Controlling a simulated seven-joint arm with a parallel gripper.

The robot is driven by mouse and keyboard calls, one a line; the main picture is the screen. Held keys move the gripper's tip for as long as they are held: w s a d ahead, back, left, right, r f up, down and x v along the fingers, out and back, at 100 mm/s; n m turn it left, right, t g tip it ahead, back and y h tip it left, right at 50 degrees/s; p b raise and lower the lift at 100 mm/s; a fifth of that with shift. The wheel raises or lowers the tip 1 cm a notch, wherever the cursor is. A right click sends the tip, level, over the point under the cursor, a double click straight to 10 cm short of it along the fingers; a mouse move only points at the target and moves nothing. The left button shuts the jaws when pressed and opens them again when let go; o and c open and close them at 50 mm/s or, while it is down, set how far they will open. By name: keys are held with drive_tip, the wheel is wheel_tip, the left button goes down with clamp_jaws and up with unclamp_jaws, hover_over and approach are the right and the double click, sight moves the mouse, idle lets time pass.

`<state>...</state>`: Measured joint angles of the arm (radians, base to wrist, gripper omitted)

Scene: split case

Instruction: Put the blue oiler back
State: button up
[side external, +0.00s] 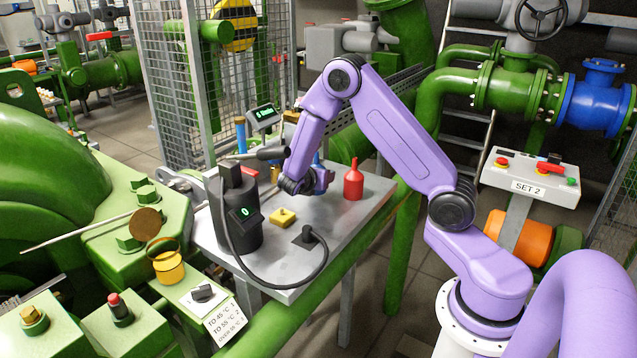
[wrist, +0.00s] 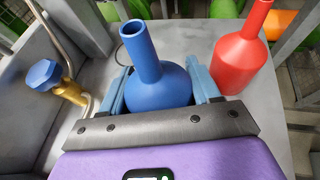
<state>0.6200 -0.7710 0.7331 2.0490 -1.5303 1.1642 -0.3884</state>
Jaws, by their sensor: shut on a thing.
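The blue oiler (wrist: 158,80), round-bodied with an open tube-like neck, stands between the two light blue fingers of my gripper (wrist: 160,86) in the wrist view. My gripper is shut on its body, and the neck points up and away from my wrist. In the side external view my gripper (side external: 321,181) is over the grey table between the yellow block and the red oiler. There the blue oiler (side external: 318,160) is mostly hidden by my arm; I cannot tell whether its base touches the table.
A red oiler (side external: 353,182) stands close to the right. A yellow block (side external: 283,216) lies on the grey table (side external: 345,215). A blue-topped brass piece (wrist: 57,82) is left in the wrist view.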

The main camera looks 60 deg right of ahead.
sight(316, 159)
drive_tip(key=shift+f, duration=1.15)
drive_tip(key=shift+f, duration=0.15)
drive_tip(key=o, duration=1.2)
drive_tip(key=shift+c, duration=0.2)
drive_tip(key=shift+r, duration=0.2)
drive_tip(key=v, duration=0.3)
drive_tip(key=shift+r, duration=0.4)
wheel_tip(316, 159, up, 5)
drive_tip(key=shift+f, duration=0.1)
drive_tip(key=shift+r, duration=0.65)
